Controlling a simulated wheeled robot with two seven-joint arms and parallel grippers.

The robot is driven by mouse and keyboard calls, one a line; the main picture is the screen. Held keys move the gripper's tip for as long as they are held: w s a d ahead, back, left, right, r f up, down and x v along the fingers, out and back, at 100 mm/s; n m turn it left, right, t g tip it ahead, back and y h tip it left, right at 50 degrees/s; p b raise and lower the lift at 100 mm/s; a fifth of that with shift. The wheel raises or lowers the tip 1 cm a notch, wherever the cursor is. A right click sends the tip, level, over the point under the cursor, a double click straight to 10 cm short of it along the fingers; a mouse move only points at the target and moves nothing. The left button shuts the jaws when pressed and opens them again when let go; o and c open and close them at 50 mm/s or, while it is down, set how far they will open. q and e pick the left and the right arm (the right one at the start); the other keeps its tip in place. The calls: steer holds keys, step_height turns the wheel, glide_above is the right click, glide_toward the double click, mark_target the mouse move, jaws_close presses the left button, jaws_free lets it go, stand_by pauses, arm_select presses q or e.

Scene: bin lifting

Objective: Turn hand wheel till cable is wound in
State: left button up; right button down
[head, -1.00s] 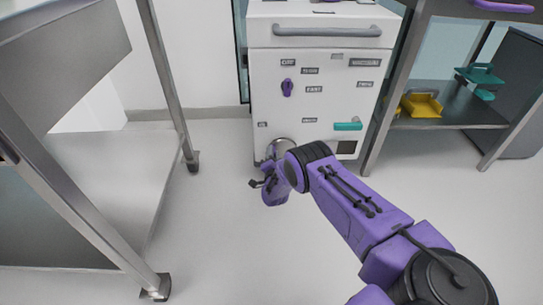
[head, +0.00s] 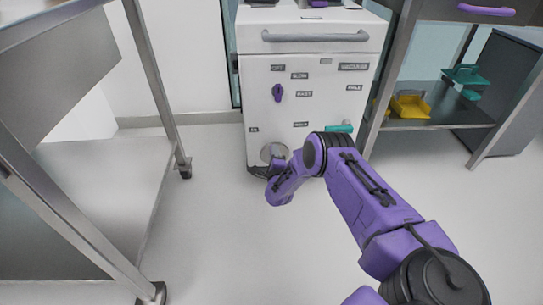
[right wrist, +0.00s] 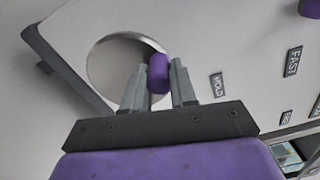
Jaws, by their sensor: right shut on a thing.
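The hand wheel (head: 273,152) is a round silver disc low on the front of a white cabinet (head: 312,115). In the right wrist view the hand wheel (right wrist: 108,62) is large, with a purple knob (right wrist: 158,72) near its right edge. My right gripper (head: 262,170) is at the lower part of the wheel. In the right wrist view the fingers of my right gripper (right wrist: 160,82) are shut on the purple knob, one on each side. My left gripper is not in view. I see no cable.
The cabinet also has a grey bar handle (head: 315,36), a small purple knob (head: 278,92), a teal handle (head: 339,128) and several labels. A metal table (head: 105,175) stands at the left. A shelf with a yellow tray (head: 410,105) stands at the right. The floor between is clear.

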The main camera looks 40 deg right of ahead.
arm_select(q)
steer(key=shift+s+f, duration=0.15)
arm_select(e)
steer(key=shift+s+d+m, duration=0.2)
steer(key=shift+d+m, duration=0.1)
steer(key=shift+m, duration=0.6)
steer(key=c, duration=0.9)
jaws_free()
steer(key=shift+s+a+r, duration=0.1)
steer(key=shift+s, duration=0.1)
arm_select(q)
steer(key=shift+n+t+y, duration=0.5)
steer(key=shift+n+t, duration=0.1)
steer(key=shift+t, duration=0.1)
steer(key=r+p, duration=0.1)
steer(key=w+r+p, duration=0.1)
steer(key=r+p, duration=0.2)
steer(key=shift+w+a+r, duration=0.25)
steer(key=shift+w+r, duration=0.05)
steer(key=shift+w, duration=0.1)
arm_select(e)
steer(key=v, duration=1)
